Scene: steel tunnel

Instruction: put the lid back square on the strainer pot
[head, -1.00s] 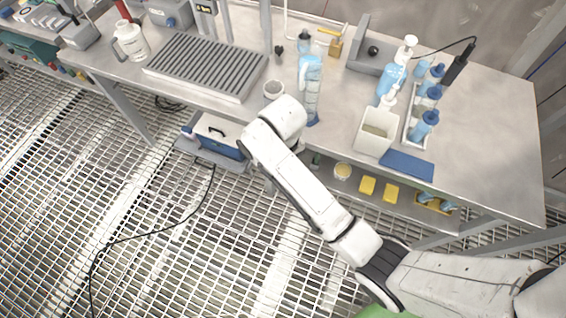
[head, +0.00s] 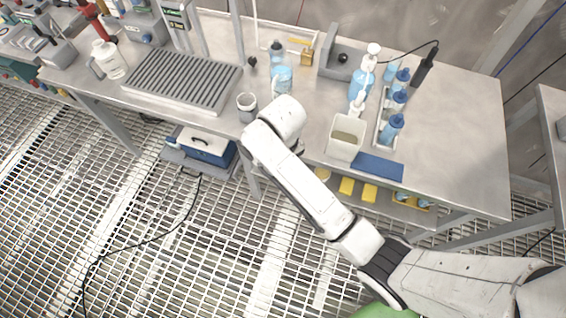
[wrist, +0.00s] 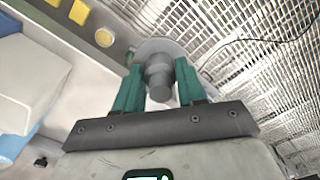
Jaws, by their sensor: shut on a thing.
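My gripper (wrist: 158,84) has two teal fingers shut on the grey knob of a round grey lid (wrist: 150,46). The lid's disc lies beyond the fingertips in the wrist view, with the floor grating and bench edge behind it. In the head view my arm hides the gripper and lid. A small open grey-white pot (head: 246,108), which looks like the strainer pot, stands near the bench's front edge, just left of my wrist. I cannot make out the pot in the wrist view.
On the bench (head: 455,155), a ribbed rack (head: 183,80) stands left of the pot. A blue bottle (head: 282,80) stands behind my wrist. A square white container (head: 345,138), a blue mat (head: 365,166) and a tray of blue bottles stand right. The bench's right end is clear.

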